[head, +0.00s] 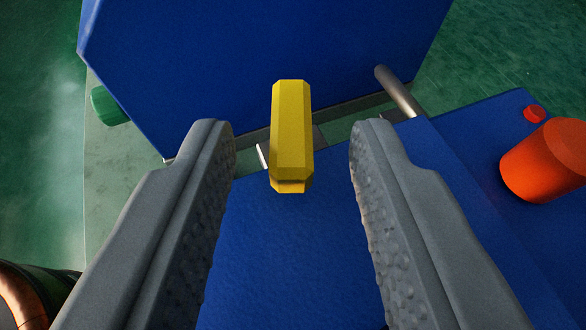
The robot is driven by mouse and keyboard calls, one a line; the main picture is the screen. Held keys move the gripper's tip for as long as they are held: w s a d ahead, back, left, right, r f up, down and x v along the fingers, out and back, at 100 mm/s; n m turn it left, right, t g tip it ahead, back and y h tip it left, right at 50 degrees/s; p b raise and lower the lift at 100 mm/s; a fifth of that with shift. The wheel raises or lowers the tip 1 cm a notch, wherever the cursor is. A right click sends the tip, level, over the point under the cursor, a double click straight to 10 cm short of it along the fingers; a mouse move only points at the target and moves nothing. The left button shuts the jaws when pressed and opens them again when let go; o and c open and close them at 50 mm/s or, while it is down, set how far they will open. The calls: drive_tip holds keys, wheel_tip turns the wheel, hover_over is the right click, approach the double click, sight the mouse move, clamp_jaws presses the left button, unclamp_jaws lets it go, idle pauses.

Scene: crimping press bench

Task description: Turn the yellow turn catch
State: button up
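The yellow turn catch (291,135) is a faceted bar near the middle of the head view. It points along the picture's vertical, at the gap between two blue parts of the press. My gripper (291,150) is open. One grey finger is to the left of the catch and the other to the right, with a clear gap on each side in the picture. The fingers appear not to touch the catch. How far they are from it in depth is hard to tell.
A large blue block (250,60) stands behind the catch, and a blue surface (285,250) lies in front. A metal rod (400,92) is at the right. An orange-red cylinder (545,160) and small red knob (535,113) are further right. A green knob (108,106) is at the left.

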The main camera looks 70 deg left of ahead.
drive_tip(key=shift+r, duration=0.1)
wheel_tip(320, 180, up, 10)
idle(0.5)
